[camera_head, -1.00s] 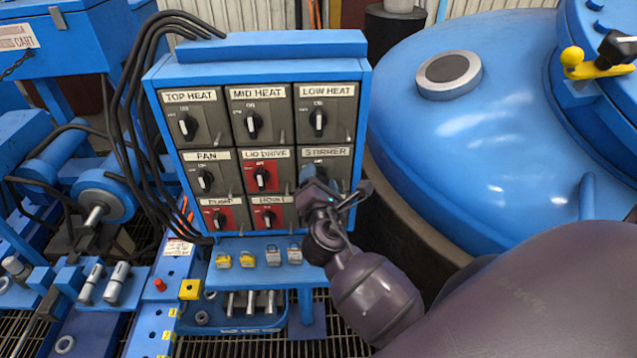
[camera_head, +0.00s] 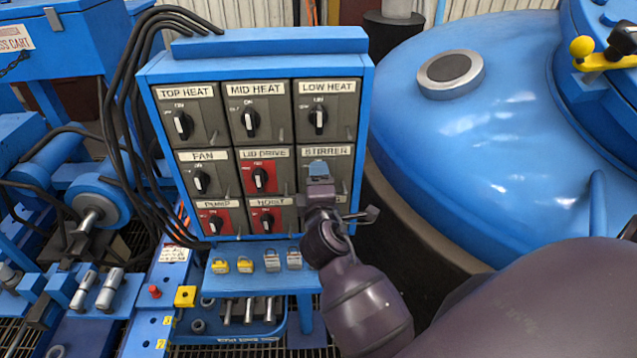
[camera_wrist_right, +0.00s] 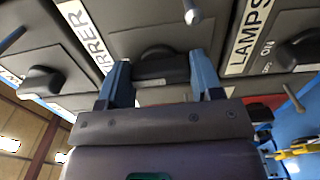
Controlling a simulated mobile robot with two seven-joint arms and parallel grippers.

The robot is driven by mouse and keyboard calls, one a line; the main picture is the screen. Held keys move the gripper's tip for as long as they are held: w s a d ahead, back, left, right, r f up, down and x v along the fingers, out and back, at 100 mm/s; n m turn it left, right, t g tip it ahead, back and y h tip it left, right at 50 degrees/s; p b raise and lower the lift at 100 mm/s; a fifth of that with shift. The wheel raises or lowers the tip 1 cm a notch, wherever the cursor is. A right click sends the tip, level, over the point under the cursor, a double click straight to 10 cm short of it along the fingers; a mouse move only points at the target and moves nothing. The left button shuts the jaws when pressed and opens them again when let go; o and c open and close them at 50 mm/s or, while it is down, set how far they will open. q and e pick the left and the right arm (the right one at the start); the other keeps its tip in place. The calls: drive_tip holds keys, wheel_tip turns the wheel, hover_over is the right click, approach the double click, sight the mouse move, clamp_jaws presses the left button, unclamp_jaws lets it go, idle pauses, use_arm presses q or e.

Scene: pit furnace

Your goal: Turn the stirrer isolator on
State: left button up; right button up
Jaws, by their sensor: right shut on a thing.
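The stirrer isolator (camera_head: 342,165) is a dark grey panel with a white STIRRER label, at the right of the middle row on the blue switchboard. My right gripper (camera_head: 318,168) is in front of it and hides its knob in the head view. In the right wrist view the dark stirrer knob (camera_wrist_right: 160,67) sits between the two blue fingers of my right gripper (camera_wrist_right: 160,77), which is shut on it. The pointer and most of the ON/OFF markings are hidden, so its position cannot be told. My left gripper is not in view.
The lid drive isolator (camera_head: 264,178) is to the left. Several padlocks (camera_head: 245,264) sit on the ledge below. The blue furnace lid (camera_head: 480,140) stands at right.

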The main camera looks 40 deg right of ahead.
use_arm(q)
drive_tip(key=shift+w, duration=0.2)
use_arm(e)
drive_tip(key=shift+m, duration=0.3)
drive_tip(key=o, duration=0.6)
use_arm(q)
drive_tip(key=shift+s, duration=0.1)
use_arm(e)
drive_tip(key=shift+o, duration=0.2)
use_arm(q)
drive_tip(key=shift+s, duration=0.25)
